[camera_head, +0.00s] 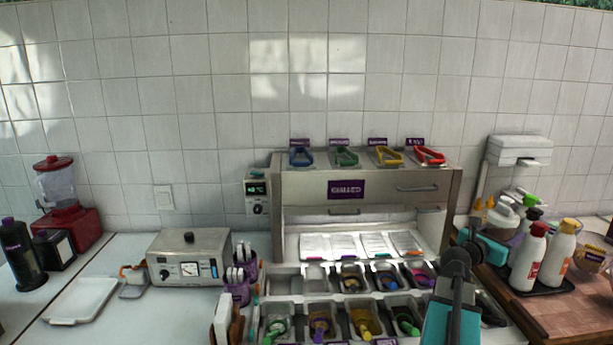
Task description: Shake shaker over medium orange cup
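A small orange-trimmed item (132,272) sits on the left counter beside the white tray; I cannot tell whether it is the medium orange cup. No thing is clearly recognisable as the shaker. A white bottle with a red cap (528,256) and a white bottle with a yellow cap (560,252) stand upright on a dark tray at the right. My teal and black arm rises at the lower right, in front of the topping station. I cannot make out my gripper's fingers or anything held in them.
The steel topping station (365,187) fills the middle, with several tubs and coloured scoops. A steel control box (189,258), purple holder (238,291), white tray (81,301) and red blender (67,222) stand left. The left counter has some clear room.

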